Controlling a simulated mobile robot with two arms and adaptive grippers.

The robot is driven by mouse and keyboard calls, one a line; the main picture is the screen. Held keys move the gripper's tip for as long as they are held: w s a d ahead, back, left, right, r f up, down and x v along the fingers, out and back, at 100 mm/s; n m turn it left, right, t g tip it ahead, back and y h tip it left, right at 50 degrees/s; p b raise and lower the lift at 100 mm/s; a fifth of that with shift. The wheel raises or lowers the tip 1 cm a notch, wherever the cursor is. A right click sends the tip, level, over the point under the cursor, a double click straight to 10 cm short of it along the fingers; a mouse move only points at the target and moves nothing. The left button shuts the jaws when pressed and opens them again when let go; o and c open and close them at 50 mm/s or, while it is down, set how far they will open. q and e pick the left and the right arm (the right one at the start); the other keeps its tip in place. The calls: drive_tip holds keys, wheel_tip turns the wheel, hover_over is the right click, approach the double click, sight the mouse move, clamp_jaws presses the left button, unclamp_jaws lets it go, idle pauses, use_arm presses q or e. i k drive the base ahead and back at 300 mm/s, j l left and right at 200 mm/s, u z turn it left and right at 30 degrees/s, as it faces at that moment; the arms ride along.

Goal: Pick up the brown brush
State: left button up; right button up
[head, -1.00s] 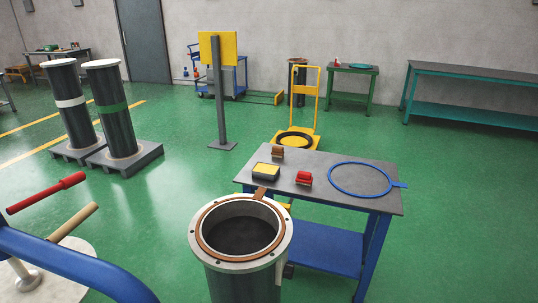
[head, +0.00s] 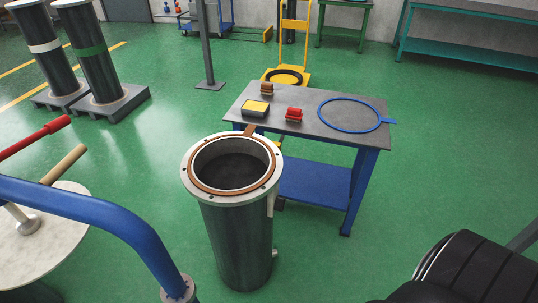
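The brown brush (head: 267,88) sits on the dark grey top of the blue table (head: 325,131), near its back left edge. It is small in the head view, with a brown upper part. A red brush (head: 293,115) of similar shape lies to its right and nearer to me. A yellow-topped dark block (head: 255,109) lies just in front of the brown brush. Neither of my grippers shows in the head view. Nothing is touching the brown brush from above.
A flanged cylinder (head: 232,240) with an orange-brown ring stands in front of the table. A blue ring (head: 350,130) lies on the table's right. A thick blue bar (head: 110,218) crosses the lower left. A black ribbed shape (head: 475,270) fills the lower right. Green floor is open right of the table.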

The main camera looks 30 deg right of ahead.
sight(267, 89)
drive_tip(key=z, duration=0.55)
drive_tip(key=i+l+z, duration=0.3)
drive_tip(key=l+z, duration=0.15)
drive_tip(key=l, duration=0.25)
drive_tip(key=i+l+z, duration=0.5)
drive_tip(key=l, duration=0.15)
drive_tip(key=i+l+z, duration=0.7)
drive_tip(key=i, duration=0.7)
drive_tip(key=i+z, duration=0.2)
drive_tip(key=i, duration=0.75)
drive_tip(key=i+u, duration=0.2)
drive_tip(key=i, duration=0.3)
drive_tip(key=i+u, duration=0.2)
drive_tip(key=i, duration=0.3)
drive_tip(key=i+l+u, duration=0.2)
drive_tip(key=i, duration=0.3)
drive_tip(key=i+l+u, duration=0.25)
drive_tip(key=i, duration=0.25)
drive_tip(key=i+j+u, duration=0.15)
drive_tip(key=u, duration=0.3)
drive_tip(key=i+u, duration=0.6)
drive_tip(key=u, duration=0.25)
drive_tip(key=i+l+u, duration=0.15)
drive_tip(key=u, duration=0.3)
drive_tip(key=i+l+u, duration=0.25)
drive_tip(key=u, duration=0.15)
drive_tip(key=i, duration=0.05)
